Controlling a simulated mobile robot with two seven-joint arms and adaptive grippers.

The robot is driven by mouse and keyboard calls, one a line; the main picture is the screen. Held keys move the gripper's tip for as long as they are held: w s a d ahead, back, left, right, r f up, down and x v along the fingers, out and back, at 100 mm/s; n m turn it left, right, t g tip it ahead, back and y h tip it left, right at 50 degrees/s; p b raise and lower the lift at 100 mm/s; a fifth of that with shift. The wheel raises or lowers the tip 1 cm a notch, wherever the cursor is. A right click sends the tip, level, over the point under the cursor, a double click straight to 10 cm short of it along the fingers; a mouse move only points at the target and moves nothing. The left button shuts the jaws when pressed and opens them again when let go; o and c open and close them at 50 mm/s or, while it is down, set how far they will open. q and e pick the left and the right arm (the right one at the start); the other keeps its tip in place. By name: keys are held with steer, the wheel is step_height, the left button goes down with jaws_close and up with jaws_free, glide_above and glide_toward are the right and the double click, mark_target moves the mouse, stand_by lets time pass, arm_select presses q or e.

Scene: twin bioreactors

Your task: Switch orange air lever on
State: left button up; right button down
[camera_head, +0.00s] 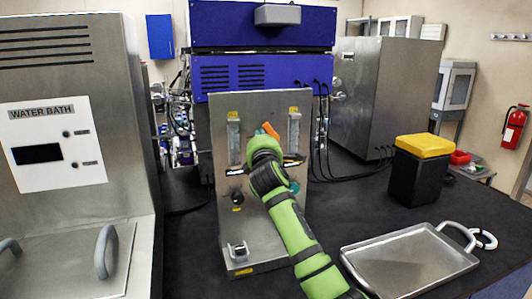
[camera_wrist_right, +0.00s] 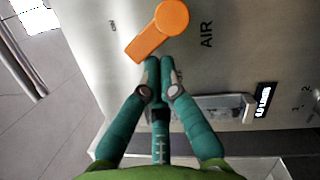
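The orange air lever (camera_wrist_right: 160,30) is on the steel panel, beside the printed word AIR in the wrist view. Its round hub is at the upper right and its arm slants down to the lower left. In the head view part of the orange lever (camera_head: 270,130) shows just above my right wrist, on the upright steel panel (camera_head: 225,110). My right gripper (camera_wrist_right: 160,64) has its teal fingers together, with nothing seen between them. The fingertips are just below the lever; whether they touch it I cannot tell. In the head view my right arm hides most of the gripper. My left gripper is not in view.
A water bath unit (camera_head: 60,150) stands at the left. A steel tray (camera_head: 405,262) with handles and a black box with a yellow top (camera_head: 425,146) are on the dark bench at the right. Flow meter tubes (camera_head: 294,130) are on the panel.

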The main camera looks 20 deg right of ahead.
steer(key=shift+d+r+m+g+p, duration=0.25)
steer(key=shift+m+p, duration=0.3)
steer(key=shift+m, duration=0.3)
steer(key=shift+d+r+m+g+p, duration=0.15)
steer(key=shift+r+m+p, duration=0.2)
steer(key=shift+m+p, duration=0.35)
steer(key=shift+d+r+m+g+p, duration=0.2)
steer(key=shift+r+m+p, duration=0.15)
steer(key=shift+m, duration=0.6)
stand_by(1.8)
stand_by(0.5)
